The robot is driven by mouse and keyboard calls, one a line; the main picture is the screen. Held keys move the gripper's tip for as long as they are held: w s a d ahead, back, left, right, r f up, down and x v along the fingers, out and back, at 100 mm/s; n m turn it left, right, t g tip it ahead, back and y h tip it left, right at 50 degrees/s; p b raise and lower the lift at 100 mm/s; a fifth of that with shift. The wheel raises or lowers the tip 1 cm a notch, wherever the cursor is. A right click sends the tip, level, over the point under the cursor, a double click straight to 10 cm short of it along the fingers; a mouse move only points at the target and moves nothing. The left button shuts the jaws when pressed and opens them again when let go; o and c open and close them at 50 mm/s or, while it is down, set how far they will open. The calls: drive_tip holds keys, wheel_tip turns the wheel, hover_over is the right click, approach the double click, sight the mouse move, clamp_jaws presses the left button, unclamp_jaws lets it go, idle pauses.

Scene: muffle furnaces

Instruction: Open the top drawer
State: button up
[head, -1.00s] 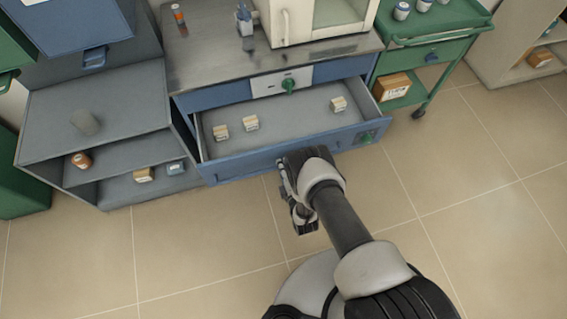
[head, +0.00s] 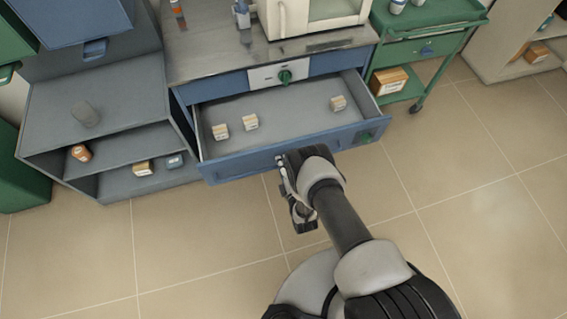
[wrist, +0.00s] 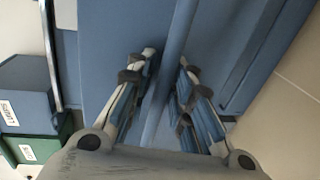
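The blue drawer (head: 230,169) stands pulled out of the cabinet under the furnace, with its grey inside showing. My gripper (head: 284,169) is at the middle of the drawer front. In the wrist view its two fingers (wrist: 167,58) lie on either side of a blue bar handle (wrist: 178,45), closed in around it. In the head view my wrist hides the handle.
A white furnace (head: 310,18) stands on the metal worktop (head: 205,45). A panel with a green knob (head: 285,76) is above the drawer. A grey open shelf (head: 55,140) stands left, a green trolley (head: 418,48) right. The tiled floor (head: 450,180) in front is clear.

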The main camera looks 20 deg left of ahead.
drive_tip(key=v, duration=0.7)
drive_tip(key=shift+s+d, duration=0.2)
drive_tip(key=shift+s, duration=0.05)
idle(0.6)
